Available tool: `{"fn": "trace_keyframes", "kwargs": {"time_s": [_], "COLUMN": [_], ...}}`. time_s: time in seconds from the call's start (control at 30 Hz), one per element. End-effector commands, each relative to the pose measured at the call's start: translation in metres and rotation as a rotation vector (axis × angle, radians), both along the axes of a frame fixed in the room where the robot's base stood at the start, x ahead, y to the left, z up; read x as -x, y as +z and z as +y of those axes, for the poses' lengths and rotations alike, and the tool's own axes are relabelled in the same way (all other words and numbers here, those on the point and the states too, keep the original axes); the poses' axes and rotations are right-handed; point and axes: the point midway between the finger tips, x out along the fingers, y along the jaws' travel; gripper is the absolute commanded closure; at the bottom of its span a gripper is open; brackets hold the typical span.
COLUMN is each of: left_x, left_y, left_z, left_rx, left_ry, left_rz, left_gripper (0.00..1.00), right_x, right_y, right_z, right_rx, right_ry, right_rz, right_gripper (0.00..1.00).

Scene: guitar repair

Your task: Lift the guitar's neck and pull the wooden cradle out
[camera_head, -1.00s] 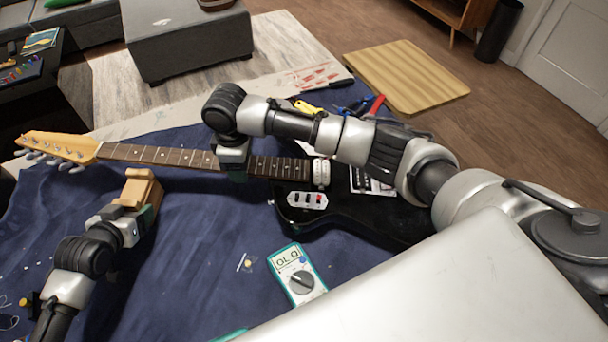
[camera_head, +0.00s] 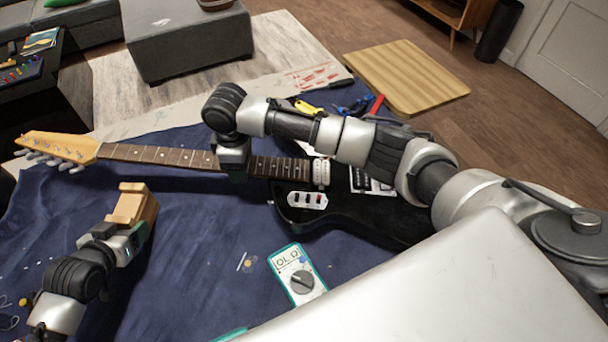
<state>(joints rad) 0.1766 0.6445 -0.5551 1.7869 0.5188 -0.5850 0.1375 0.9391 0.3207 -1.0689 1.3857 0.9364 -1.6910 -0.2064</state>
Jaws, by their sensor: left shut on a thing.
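The electric guitar lies across the blue cloth, its black body (camera_head: 345,215) at centre right, its dark neck (camera_head: 165,155) and orange headstock (camera_head: 58,147) reaching left. My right gripper (camera_head: 234,172) is over the neck near the body; its fingers are hidden behind its own housing, so its grip cannot be made out. The wooden cradle (camera_head: 132,204) is below the neck in the picture, clear of it. My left gripper (camera_head: 138,232) is shut on the cradle's near end.
A multimeter (camera_head: 298,276) lies on the blue cloth (camera_head: 195,235) in front of the guitar. Pliers (camera_head: 360,106) and a yellow-handled tool (camera_head: 308,107) lie behind it. A wooden board (camera_head: 405,75) is at the back right. The cloth between cradle and multimeter is mostly clear.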

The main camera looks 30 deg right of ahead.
Motion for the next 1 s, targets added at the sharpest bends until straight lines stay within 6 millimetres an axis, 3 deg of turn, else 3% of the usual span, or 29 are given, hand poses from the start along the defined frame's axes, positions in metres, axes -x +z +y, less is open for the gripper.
{"fn": "trace_keyframes", "kwargs": {"time_s": [0.17,1.0], "left_x": [-0.0007,-0.0008], "left_y": [0.0019,0.0018], "left_z": [0.0000,-0.0001], "left_rx": [0.001,0.001], "left_ry": [-0.001,-0.001], "left_rz": [-0.003,-0.003], "left_gripper": [0.62,0.62], "right_x": [-0.0021,-0.0020], "right_y": [0.0056,-0.0037], "right_z": [0.0024,0.0015], "right_rx": [-0.008,-0.007], "right_ry": [0.002,0.001], "right_rz": [-0.010,-0.008], "right_gripper": [0.87,0.87]}}
